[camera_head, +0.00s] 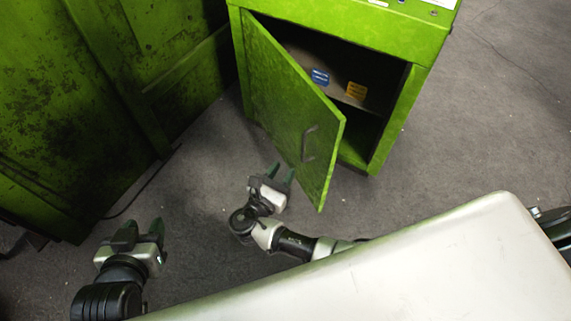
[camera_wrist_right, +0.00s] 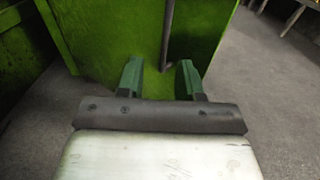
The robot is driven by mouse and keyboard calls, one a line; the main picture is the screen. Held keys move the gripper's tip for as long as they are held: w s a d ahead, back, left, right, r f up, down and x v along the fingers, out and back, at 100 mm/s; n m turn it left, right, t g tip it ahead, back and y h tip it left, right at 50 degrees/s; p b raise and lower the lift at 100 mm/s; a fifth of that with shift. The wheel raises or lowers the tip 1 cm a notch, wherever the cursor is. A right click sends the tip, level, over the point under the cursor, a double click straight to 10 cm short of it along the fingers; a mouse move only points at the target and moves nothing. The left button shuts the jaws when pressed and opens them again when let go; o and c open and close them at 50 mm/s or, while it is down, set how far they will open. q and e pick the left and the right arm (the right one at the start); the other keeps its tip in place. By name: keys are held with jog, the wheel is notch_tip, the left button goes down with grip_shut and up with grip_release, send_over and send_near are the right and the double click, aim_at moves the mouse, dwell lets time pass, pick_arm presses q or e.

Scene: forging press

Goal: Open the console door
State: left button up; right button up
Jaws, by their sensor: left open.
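The green console (camera_head: 345,28) stands at the upper middle of the head view. Its door (camera_head: 285,110) is hinged at the left and stands ajar, swung out toward me, so the inside shows. A dark bar handle (camera_head: 309,143) is on the door's outer face; it also shows in the right wrist view (camera_wrist_right: 167,40). My right gripper (camera_head: 281,172) is open and empty, just in front of the door below the handle; its fingers (camera_wrist_right: 160,80) point at the door and appear apart from the handle. My left gripper (camera_head: 142,229) is open and empty at the lower left, away from the console.
A large worn green machine (camera_head: 100,80) stands at the left. The grey floor (camera_head: 470,130) right of the console is clear. My own pale body covers the lower right.

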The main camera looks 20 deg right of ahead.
pick_arm(q)
jog(key=shift+r+p, duration=0.4)
jog(key=shift+r, duration=0.05)
pick_arm(e)
jog(key=v, duration=0.3)
jog(key=shift+s+a, duration=0.1)
jog(key=shift+s, duration=0.1)
pick_arm(q)
jog(key=shift+s+a+f+g+y, duration=0.3)
jog(key=shift+s+a+f+g, duration=0.05)
jog(key=shift+s+f+g, duration=0.5)
